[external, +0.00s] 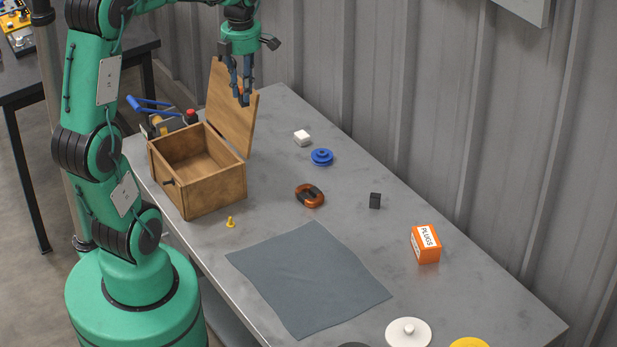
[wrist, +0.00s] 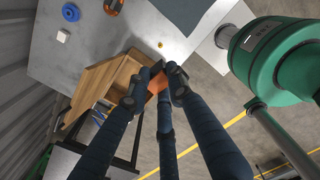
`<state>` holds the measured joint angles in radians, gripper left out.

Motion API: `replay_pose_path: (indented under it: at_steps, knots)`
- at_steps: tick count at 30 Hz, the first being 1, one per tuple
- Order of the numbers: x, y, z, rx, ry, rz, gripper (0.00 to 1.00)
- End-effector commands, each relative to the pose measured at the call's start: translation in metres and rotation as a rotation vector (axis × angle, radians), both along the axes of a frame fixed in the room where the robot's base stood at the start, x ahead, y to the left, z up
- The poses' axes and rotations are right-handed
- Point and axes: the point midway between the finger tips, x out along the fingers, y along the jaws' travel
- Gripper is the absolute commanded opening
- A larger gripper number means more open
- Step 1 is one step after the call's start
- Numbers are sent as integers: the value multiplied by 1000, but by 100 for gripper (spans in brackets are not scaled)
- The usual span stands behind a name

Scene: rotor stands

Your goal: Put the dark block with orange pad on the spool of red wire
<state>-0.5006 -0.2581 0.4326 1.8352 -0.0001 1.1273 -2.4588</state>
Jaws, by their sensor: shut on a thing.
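My gripper (external: 243,98) is raised above the open wooden box's lid side, at the back left of the table. It is shut on a small dark block with an orange pad; the orange face (wrist: 157,83) shows between the fingertips (wrist: 155,88) in the wrist view, and the fingers hide most of the block. An orange-red coil with dark parts (external: 301,197), which looks like the spool of red wire, lies flat on the table, right of the box and well apart from my gripper. It also shows at the top of the wrist view (wrist: 113,6).
The wooden box (external: 215,197) stands open with its lid upright. A blue spool (external: 322,157), white block (external: 302,138), black block (external: 375,201) and yellow piece (external: 230,222) surround the coil at a distance. An orange PLUGS box (external: 426,245) and grey cloth (external: 308,280) lie nearer.

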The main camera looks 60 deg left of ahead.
Motion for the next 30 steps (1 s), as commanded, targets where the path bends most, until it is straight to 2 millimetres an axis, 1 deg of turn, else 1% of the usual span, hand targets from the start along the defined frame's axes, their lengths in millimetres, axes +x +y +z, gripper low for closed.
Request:
replay_pose_path:
  at_steps: [1,8,11,18,20,30]
  knots:
    - [4,6,-1,-3,6,4,0]
    - [23,31,9,-3,6,15,0]
    - [33,46,14,-2,5,23,0]
    - [61,91,27,-1,4,41,0]
    - [68,102,29,-2,5,45,0]
    - [100,170,38,-1,5,73,0]
